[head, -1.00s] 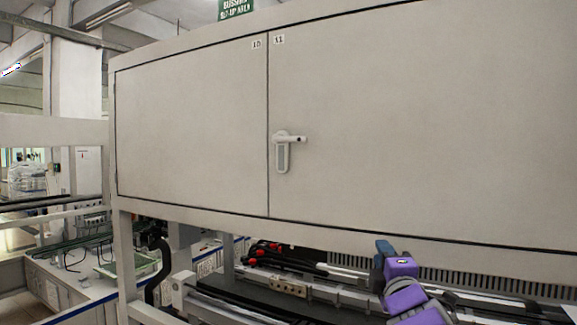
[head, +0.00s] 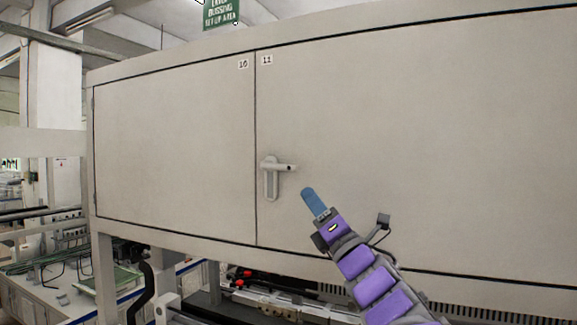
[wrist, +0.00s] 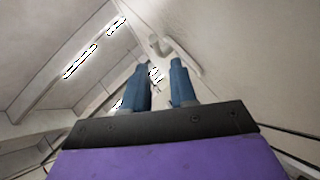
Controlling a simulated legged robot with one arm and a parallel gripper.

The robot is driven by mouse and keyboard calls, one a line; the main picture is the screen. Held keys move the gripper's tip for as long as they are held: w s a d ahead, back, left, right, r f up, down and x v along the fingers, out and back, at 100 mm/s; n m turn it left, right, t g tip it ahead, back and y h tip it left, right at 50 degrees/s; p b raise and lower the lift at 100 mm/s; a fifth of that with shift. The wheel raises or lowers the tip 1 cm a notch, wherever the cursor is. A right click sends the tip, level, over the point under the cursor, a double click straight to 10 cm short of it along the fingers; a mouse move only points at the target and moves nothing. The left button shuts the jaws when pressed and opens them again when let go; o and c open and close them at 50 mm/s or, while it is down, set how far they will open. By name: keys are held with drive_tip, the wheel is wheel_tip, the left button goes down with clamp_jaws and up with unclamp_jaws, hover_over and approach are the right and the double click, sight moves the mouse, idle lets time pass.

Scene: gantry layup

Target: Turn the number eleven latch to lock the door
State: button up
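The number eleven latch (head: 270,180) is a pale lever handle on an upright plate, at the left edge of the door marked 11 (head: 400,150). Its lever sticks out to the right, level. The door looks closed flush with the panel. My gripper (head: 307,193), with blue fingers on a purple arm, is below and to the right of the lever, apart from it. In the wrist view the two blue fingers (wrist: 160,66) stand apart with nothing between them, and the latch (wrist: 158,44) shows beyond the fingertips.
The door marked 10 (head: 170,150) is closed to the left. A green sign (head: 221,12) hangs above the cabinet. Rails and machine parts lie below the cabinet, and a bench (head: 50,290) stands at lower left. The space before the doors is clear.

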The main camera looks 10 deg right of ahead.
sight(283, 168)
drive_tip(key=w+a+r, duration=0.2)
drive_tip(key=w+a+r+p, duration=0.1)
drive_tip(key=w+a+r, duration=0.1)
drive_tip(key=w, duration=0.1)
drive_tip(key=shift+a+r, duration=0.15)
drive_tip(key=shift+r, duration=0.1)
drive_tip(key=shift+w+r+p, duration=0.3)
drive_tip(key=shift+w+r, duration=0.15)
drive_tip(key=shift+w, duration=0.2)
drive_tip(key=shift+w+r+p, duration=0.3)
drive_tip(key=shift+w+r, duration=0.1)
drive_tip(key=shift+w, duration=0.2)
drive_tip(key=shift+w+r, duration=0.35)
drive_tip(key=shift+r, duration=0.05)
drive_tip(key=shift+w+a, duration=0.25)
drive_tip(key=shift+a, duration=0.1)
drive_tip(key=shift+c, duration=0.3)
drive_tip(key=shift+s, duration=0.1)
drive_tip(key=shift+c, duration=1.4)
clamp_jaws()
